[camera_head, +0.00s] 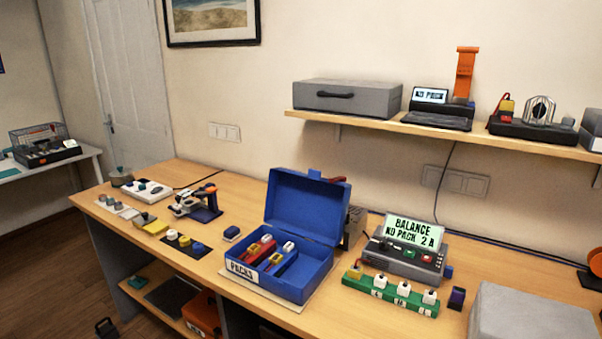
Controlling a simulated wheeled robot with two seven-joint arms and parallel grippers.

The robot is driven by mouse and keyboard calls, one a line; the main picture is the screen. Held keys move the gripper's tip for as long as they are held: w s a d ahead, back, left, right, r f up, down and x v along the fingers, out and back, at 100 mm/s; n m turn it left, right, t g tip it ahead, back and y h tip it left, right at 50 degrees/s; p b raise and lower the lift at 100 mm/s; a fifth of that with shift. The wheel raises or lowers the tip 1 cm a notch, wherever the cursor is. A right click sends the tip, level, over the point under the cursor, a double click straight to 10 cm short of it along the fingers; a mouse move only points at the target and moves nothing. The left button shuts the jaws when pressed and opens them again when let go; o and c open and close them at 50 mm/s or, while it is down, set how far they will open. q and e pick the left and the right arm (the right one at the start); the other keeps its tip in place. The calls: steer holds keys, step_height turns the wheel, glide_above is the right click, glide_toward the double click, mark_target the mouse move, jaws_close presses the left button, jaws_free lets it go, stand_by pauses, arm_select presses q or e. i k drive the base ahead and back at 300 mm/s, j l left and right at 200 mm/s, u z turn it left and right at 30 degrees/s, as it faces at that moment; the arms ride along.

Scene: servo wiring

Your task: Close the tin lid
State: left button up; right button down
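The blue tin (318,277) stands on the wooden workbench, with a white "PACKS" label on its front. Its lid (305,205) is open, standing upright and leaning back at the rear edge, with a small blue tab on top. Inside the tin lie several packs with white ends, among them a red one (262,253) and a yellow one (272,261). Neither of my grippers can be made out in the view, and nothing touches the lid.
A grey device (405,262) with a "BALANCE NO PACK 2 A" screen and a green strip (390,295) stand right of the tin. A grey box (532,315) is at the front right. A clamp-like tool (196,203) stands left. A shelf (450,136) hangs above.

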mark_target(307, 205)
steer(key=i+j, duration=0.3)
steer(key=i+j+u, duration=0.15)
steer(key=i+j, duration=0.15)
steer(key=i, duration=0.15)
